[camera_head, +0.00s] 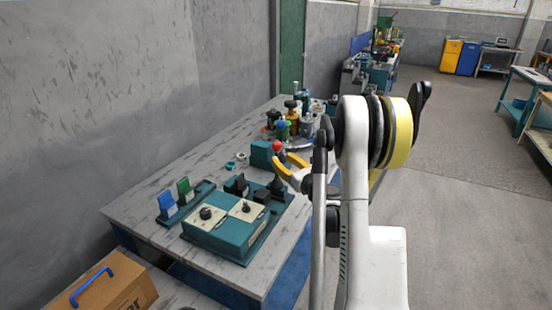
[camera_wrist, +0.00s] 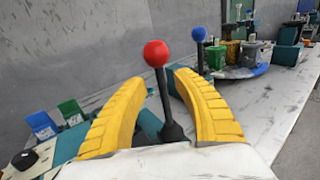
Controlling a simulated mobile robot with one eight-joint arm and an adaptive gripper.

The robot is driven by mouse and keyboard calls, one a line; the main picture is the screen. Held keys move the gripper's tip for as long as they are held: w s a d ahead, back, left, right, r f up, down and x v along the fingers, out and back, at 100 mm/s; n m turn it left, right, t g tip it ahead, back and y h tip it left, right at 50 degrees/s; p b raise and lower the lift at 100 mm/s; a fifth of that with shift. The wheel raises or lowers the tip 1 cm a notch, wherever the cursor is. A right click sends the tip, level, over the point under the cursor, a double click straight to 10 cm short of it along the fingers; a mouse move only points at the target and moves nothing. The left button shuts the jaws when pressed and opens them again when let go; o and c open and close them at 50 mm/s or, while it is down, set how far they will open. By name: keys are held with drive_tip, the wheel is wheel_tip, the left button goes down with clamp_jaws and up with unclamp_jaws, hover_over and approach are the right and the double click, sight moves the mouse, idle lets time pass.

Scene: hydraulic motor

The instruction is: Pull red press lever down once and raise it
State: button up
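The red press lever has a round red knob (camera_head: 278,146) on a black shaft. In the wrist view the red knob (camera_wrist: 156,53) stands just beyond the fingertips, and its black shaft (camera_wrist: 167,105) runs down between the two yellow fingers. My gripper (camera_head: 287,162) is at the lever over the bench. In the wrist view my gripper (camera_wrist: 160,80) is open, with a gap on both sides of the shaft. The shaft leans slightly left in that view. Its lower end is hidden behind my gripper's body.
A blue-knobbed lever (camera_wrist: 199,34) stands behind to the right, near a round tray of parts. A teal control box (camera_head: 226,222) sits at the bench front, with blue and green holders (camera_head: 167,204) to its left. A cardboard box (camera_head: 115,284) is at lower left.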

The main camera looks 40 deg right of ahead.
sight(277, 155)
drive_tip(key=shift+w+d+b, duration=0.2)
drive_tip(key=shift+w+d, duration=0.05)
drive_tip(key=shift+w, duration=0.9)
drive_tip(key=shift+w+d+b, duration=0.2)
drive_tip(key=shift+w, duration=0.9)
clamp_jaws()
